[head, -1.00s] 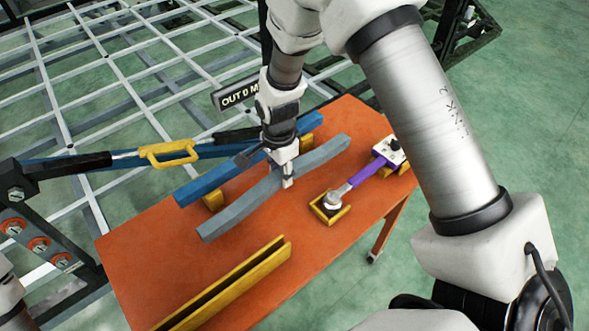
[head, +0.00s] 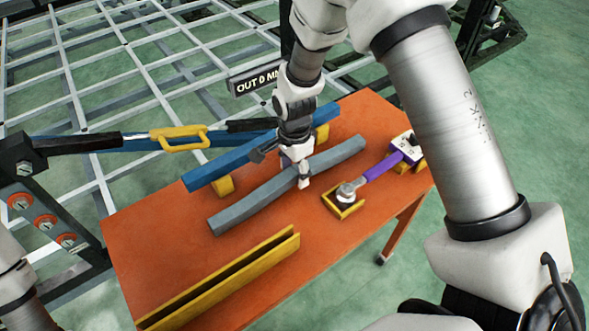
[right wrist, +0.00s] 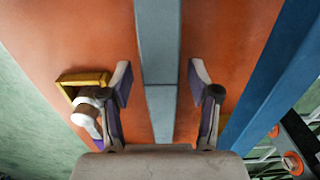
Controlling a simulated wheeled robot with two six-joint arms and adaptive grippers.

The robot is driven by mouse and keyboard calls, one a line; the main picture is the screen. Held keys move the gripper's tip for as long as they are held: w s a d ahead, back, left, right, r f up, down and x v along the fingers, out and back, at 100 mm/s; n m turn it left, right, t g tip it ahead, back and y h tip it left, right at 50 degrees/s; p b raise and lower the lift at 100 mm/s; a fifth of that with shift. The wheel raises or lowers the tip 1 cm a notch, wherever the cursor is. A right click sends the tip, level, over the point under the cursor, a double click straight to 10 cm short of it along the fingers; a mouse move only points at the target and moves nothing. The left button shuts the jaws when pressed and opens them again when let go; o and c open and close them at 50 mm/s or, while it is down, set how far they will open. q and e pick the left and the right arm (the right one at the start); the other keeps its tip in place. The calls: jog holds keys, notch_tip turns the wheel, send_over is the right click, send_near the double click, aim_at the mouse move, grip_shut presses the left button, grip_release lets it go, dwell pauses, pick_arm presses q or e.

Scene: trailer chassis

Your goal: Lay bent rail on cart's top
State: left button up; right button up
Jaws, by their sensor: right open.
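The grey bent rail (head: 245,205) lies along the cart's orange top (head: 150,245), between a blue bar and a yellow channel. It also runs up the middle of the right wrist view (right wrist: 158,50), where its bend shows as a seam. My right gripper (head: 303,180) is low over the middle of the rail. In the wrist view the right gripper (right wrist: 159,88) is open, with one finger on each side of the rail and a gap on both sides. My left gripper is out of view.
The blue bar (head: 215,168) rests on yellow blocks behind the rail. The yellow channel (head: 225,278) lies in front. A purple-handled tool (head: 380,171) sits in yellow holders at right. A white grid frame (head: 110,80) stands behind the cart.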

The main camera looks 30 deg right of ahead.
aim_at(295, 170)
notch_tip(295, 170, up, 12)
jog(key=shift+b, duration=0.3)
jog(key=shift+f, duration=0.15)
dwell(0.9)
